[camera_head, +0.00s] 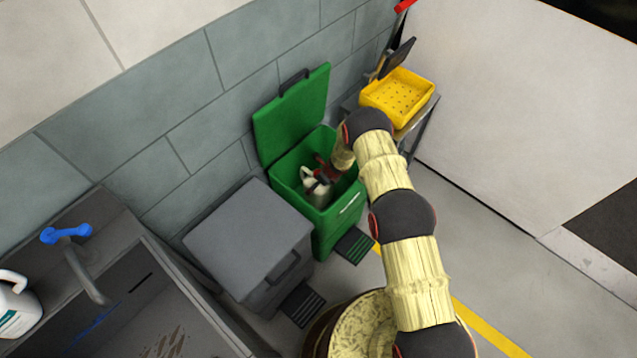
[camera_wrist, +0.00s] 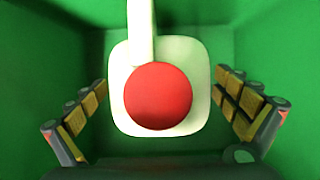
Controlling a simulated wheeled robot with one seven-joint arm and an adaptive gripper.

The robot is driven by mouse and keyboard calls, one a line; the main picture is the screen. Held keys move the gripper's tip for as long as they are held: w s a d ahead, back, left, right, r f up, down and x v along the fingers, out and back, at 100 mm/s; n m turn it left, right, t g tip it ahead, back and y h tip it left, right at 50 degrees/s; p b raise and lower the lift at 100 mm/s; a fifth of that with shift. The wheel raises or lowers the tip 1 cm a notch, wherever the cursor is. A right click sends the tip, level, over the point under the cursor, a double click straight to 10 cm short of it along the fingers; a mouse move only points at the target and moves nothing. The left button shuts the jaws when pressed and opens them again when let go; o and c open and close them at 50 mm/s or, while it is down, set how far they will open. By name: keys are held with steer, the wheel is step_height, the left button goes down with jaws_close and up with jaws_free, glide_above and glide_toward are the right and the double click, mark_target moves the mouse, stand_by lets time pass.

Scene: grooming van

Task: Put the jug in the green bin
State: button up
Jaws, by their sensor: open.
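The jug (camera_head: 318,187) is white with a red cap. It is inside the green bin (camera_head: 322,217), whose lid (camera_head: 292,115) stands open against the wall. My gripper (camera_head: 322,177) reaches down into the bin around the top of the jug. In the wrist view the jug (camera_wrist: 202,75) is seen from above, its round red cap toward me and its handle running up the picture. The fingers of my gripper (camera_wrist: 165,125) stand wide open on both sides of the jug, with gaps between. Green bin walls (camera_wrist: 285,50) surround it. The jug's base is hidden.
A closed grey bin (camera_head: 250,235) stands left of the green bin. A yellow tray (camera_head: 398,95) lies on a small table behind my arm. A sink (camera_head: 185,310) with a blue-handled tap (camera_head: 66,234) is at lower left, beside a white bottle (camera_head: 15,310). Open floor lies right.

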steer(key=p+v, duration=0.2)
steer(key=v, duration=1)
steer(key=shift+r+p, duration=0.25)
steer(key=shift+p, duration=0.15)
steer(key=w+d+r+m+t+h, duration=0.1)
steer(key=w+d+r+m, duration=0.2)
steer(key=r, duration=0.7)
steer(key=w+d+r+m+t+h, duration=0.1)
steer(key=d+r+m, duration=0.2)
steer(key=r+m, duration=0.55)
steer(key=w+d+r+m+t+h, duration=0.2)
steer(key=d+r, duration=0.2)
steer(key=r, duration=0.9)
steer(key=s+d+r+m+h, duration=0.1)
steer(key=s+d+r+m, duration=0.1)
steer(key=s+r+m, duration=0.3)
steer(key=d+r+m, duration=0.2)
steer(key=r, duration=0.5)
steer(key=s+d+r+m+h, duration=0.1)
steer(key=s+d+r+m, duration=0.2)
steer(key=s+r+m, duration=1.2)
steer(key=s+a+m+y, duration=0.1)
steer(key=s+m, duration=0.3)
steer(key=s, duration=0.8)
steer(key=s+a+r+m+g+y, duration=0.1)
steer(key=s+a+m, duration=0.3)
steer(key=s, duration=0.9)
steer(key=shift+a+m+g+y, duration=0.2)
steer(key=shift+m+g+y, duration=0.15)
steer(key=shift+m, duration=0.4)
